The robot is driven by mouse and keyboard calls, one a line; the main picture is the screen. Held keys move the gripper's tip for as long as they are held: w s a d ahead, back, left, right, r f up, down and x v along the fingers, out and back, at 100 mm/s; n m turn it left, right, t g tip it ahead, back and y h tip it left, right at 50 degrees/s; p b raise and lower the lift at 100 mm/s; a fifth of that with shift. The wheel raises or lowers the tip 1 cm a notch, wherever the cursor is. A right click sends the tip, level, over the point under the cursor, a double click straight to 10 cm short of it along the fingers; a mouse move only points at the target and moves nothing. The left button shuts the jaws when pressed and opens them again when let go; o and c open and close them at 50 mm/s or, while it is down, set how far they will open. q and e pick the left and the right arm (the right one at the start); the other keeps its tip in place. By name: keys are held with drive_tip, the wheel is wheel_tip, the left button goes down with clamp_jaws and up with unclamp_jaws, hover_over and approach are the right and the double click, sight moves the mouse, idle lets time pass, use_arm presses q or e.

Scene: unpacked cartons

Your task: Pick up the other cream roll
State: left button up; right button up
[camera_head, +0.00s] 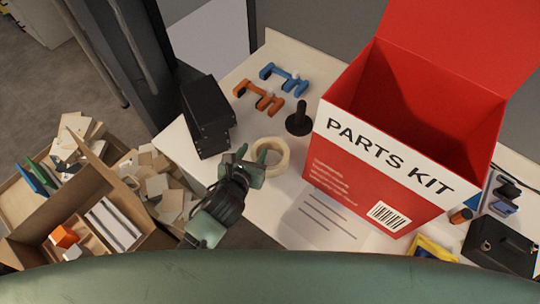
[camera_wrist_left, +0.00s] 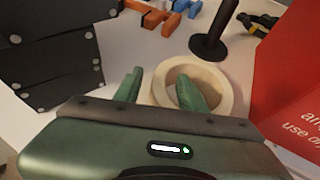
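One cream roll (camera_head: 272,157), a ring of tape, lies flat on the white table, and it also shows in the left wrist view (camera_wrist_left: 222,82). My left gripper (camera_head: 253,161) is at its left side with the fingers apart and empty. In the left wrist view (camera_wrist_left: 160,88) one finger appears over the roll's hole and the other left of its outer wall, so the near-left wall lies between them. I cannot tell how far down the fingertips reach. No second cream roll shows. My right gripper is out of view.
A black post on a round base (camera_head: 299,119) stands just behind the roll. A black box (camera_head: 206,117) is at the left. Orange (camera_head: 260,98) and blue (camera_head: 284,77) clamps lie behind. The open red PARTS KIT carton (camera_head: 375,170) stands right.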

use_arm(q)
clamp_jaws()
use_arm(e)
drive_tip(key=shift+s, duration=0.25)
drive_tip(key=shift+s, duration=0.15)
